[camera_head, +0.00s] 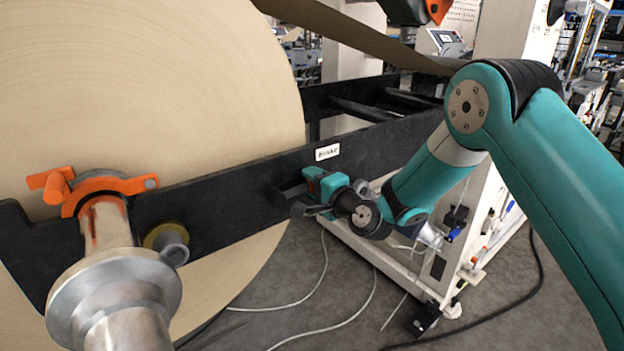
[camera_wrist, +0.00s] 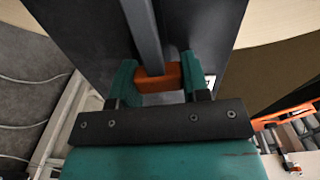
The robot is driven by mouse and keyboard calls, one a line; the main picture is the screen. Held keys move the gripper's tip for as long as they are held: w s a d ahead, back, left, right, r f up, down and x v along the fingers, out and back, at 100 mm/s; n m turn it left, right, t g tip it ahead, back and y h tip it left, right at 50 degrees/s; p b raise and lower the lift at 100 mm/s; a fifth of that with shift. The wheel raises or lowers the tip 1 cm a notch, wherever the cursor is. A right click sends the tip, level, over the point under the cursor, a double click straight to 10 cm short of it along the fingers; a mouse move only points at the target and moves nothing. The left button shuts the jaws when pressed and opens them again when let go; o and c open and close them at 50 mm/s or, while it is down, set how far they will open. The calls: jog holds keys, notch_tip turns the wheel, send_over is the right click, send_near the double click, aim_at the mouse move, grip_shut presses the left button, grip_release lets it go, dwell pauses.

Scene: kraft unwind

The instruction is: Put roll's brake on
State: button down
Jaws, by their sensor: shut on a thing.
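The large kraft roll (camera_head: 160,90) fills the left of the head view, beside a black arm of the stand (camera_head: 228,180). A small white label reading "Brake" (camera_head: 327,152) is on that arm. My gripper (camera_wrist: 155,80) is just below the label in the head view. In the wrist view its two teal fingers are shut on the orange grip (camera_wrist: 157,84) of a dark grey lever (camera_wrist: 143,35), one finger on each side.
An orange clamp (camera_head: 95,188) sits over the roll's metal shaft (camera_head: 115,290), with a round knob (camera_head: 167,243) beside it. A white machine cabinet (camera_head: 475,240) stands at the right behind my arm. Cables (camera_head: 322,300) lie on the grey floor.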

jog(key=shift+f+m, duration=0.35)
jog(key=shift+m, duration=0.05)
jog(key=c, duration=0.6)
grip_release()
jog(key=shift+d+f, duration=0.1)
jog(key=b+v, duration=1.1)
jog(key=v, duration=0.6)
jog(key=shift+s, duration=0.15)
